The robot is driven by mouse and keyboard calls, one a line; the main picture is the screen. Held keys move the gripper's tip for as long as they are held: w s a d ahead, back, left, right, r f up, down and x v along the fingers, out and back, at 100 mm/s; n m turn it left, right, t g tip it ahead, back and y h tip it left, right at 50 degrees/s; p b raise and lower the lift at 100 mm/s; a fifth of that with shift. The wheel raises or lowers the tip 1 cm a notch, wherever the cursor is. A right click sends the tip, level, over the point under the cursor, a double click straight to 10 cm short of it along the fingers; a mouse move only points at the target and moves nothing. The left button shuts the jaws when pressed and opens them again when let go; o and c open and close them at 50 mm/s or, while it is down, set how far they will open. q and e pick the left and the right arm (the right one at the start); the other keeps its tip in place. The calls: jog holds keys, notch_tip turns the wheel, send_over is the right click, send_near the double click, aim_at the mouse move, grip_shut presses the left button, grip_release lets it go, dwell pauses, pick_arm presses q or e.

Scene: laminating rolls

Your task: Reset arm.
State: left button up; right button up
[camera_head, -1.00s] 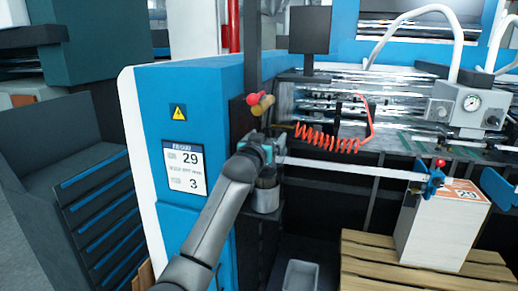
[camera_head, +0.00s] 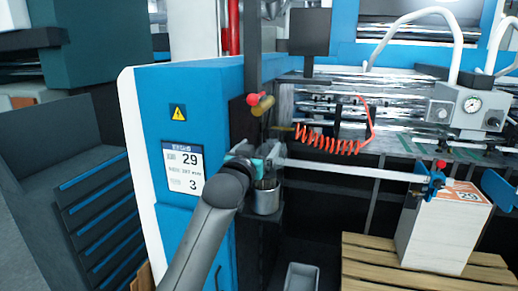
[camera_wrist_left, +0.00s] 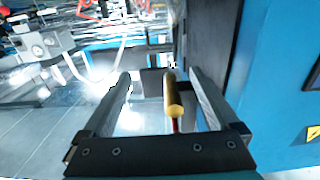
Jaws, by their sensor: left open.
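My left arm comes in from the lower left in the head view. In the head view a red ball knob (camera_head: 253,99) and a yellow piece stand just above the gripper. My right gripper is not in view.
The blue machine (camera_head: 150,100) stands close on the gripper's left. A red coiled hose (camera_head: 330,140) hangs to the right. A paper stack (camera_head: 440,235) stands on a wooden pallet (camera_head: 370,258). A grey bin (camera_head: 300,277) sits low, and a dark drawer cabinet (camera_head: 95,190) is at left.

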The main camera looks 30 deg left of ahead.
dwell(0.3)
pick_arm(q)
jog(key=s+d+f+m+g+h, duration=0.1)
jog(key=s+d+f+g, duration=0.35)
jog(key=f, duration=0.65)
jog(key=s+d+f+m+g+h, duration=0.1)
jog(key=s+d+f+m+g, duration=0.1)
jog(key=s+d+f, duration=0.5)
jog(key=s+d+f+m+g+h, duration=0.1)
jog(key=s+d+f+g, duration=0.2)
jog(key=s, duration=0.5)
jog(key=s+d+f+g, duration=0.1)
jog(key=s+f+g, duration=0.1)
jog(key=s+f, duration=0.5)
jog(key=s+d+f+m+g+h, duration=0.1)
jog(key=s+f+g, duration=0.2)
jog(key=s, duration=0.7)
notch_tip(320, 180, down, 32)
jog(key=s+b, duration=0.2)
jog(key=b, duration=0.7)
jog(key=s+a+f+g+b, duration=0.1)
jog(key=s+f+b, duration=0.3)
jog(key=s+f, duration=0.3)
jog(key=s+a+f+g+b, duration=0.1)
jog(key=s+f+b, duration=0.2)
jog(key=s+f, duration=0.5)
notch_tip(320, 180, down, 6)
jog(key=shift+b, duration=0.35)
